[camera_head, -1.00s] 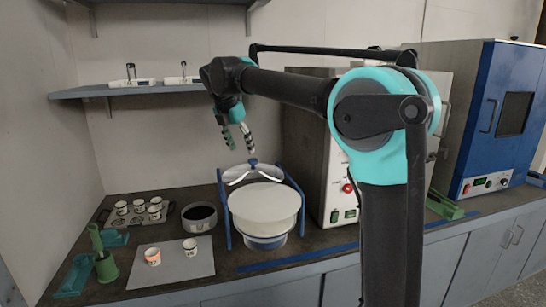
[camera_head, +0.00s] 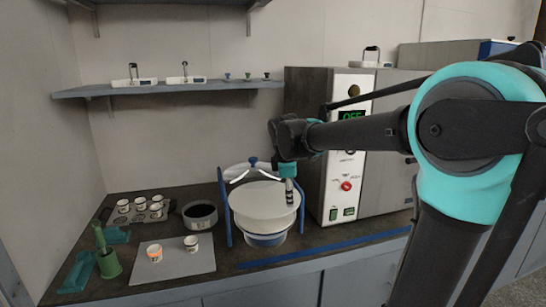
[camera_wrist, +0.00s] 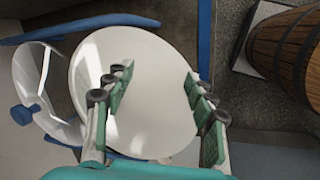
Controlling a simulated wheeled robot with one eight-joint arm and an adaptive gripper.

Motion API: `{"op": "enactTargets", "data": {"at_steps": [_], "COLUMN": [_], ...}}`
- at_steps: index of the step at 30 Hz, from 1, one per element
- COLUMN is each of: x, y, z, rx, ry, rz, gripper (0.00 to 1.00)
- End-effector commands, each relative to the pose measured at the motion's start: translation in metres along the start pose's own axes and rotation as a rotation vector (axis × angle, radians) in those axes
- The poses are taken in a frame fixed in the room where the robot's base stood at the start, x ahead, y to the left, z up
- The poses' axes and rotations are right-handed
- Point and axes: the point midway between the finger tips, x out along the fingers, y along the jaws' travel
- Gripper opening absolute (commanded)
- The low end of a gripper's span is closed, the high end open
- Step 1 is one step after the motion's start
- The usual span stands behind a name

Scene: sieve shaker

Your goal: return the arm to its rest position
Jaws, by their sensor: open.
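My gripper (camera_head: 289,193) hangs pointing down in front of the right part of the sieve shaker's round white top (camera_head: 262,207). In the wrist view my gripper (camera_wrist: 160,88) is open, its green-padded fingers spread wide with nothing between them. The white disc (camera_wrist: 145,125) lies beyond the fingers there; I cannot tell the exact gap. The shaker's blue frame (camera_head: 224,215) stands around the white top, and a clear lid with a blue knob (camera_head: 253,161) shows behind it. My arm reaches in from the right side of the head view.
A grey oven-like box (camera_head: 305,115) with a lit panel stands close behind my gripper. A shelf (camera_head: 180,90) is above. Small cups (camera_head: 191,244) on a grey mat (camera_head: 150,277), a dark bowl (camera_head: 200,226) and a green tool (camera_head: 106,260) lie left. The wrist view shows a brown wooden barrel-like object (camera_wrist: 285,42).

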Motion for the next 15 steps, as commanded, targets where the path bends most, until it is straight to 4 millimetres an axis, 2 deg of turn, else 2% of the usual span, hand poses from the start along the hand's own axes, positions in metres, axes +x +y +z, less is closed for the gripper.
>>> {"op": "enactTargets", "data": {"at_steps": [1,5,6,9,12,15], "x": [0.019,0.060,0.073,0.099,0.119,0.131], "y": [-0.024,-0.086,-0.107,-0.161,-0.207,-0.239], "z": [0.024,0.067,0.080,0.103,0.118,0.126], "rx": [0.150,0.556,0.684,0.986,1.236,1.414], "ry": [0.009,0.042,0.051,0.077,0.098,0.115], "rz": [-0.001,-0.005,-0.007,-0.012,-0.019,-0.025], "gripper": [0.55,0.55,0.55,0.55,0.55,0.55]}}
